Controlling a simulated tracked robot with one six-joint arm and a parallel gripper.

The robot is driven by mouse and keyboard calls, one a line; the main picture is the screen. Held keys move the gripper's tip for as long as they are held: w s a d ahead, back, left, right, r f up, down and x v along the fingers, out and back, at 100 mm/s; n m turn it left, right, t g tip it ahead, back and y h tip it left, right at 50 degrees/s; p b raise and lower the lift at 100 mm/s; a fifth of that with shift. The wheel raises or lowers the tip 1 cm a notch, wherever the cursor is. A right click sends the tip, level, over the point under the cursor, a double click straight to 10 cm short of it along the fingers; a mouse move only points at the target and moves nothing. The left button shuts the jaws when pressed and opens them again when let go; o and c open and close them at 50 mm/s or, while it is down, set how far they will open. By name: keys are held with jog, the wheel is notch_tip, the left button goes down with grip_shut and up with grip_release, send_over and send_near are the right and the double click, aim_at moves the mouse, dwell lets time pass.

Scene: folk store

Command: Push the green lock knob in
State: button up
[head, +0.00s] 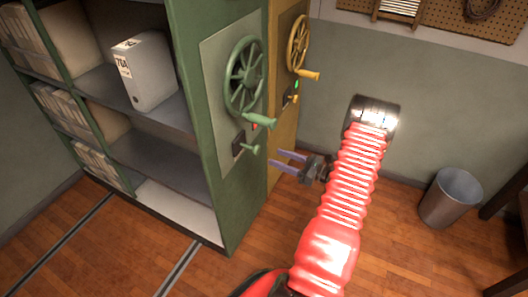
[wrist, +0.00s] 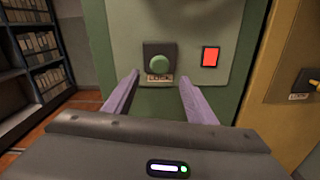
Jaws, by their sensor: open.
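The green lock knob (wrist: 159,65) sits on a dark square plate on the green cabinet's end panel, above a LOCK label, in the wrist view. In the head view the knob (head: 254,149) sticks out below the green handwheel (head: 245,77). My gripper (head: 277,159) is open and empty. Its two purple fingers point at the green panel, to the right of the knob and slightly lower in the head view. In the wrist view the fingers (wrist: 155,95) lie below and to either side of the knob, apart from it. A red light (wrist: 210,57) shows right of the knob.
A yellow cabinet (head: 283,92) with its own yellow wheel (head: 298,45), lock knob and green light stands just right. Open shelves hold a grey binder (head: 145,72) at left. A metal bin (head: 451,197) stands on the floor at right. Floor rails run at lower left.

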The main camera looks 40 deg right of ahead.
aim_at(259, 150)
jog(key=x, duration=0.7)
jog(key=shift+w+a, duration=0.1)
jog(key=shift+w, duration=0.25)
grip_shut()
dwell(0.3)
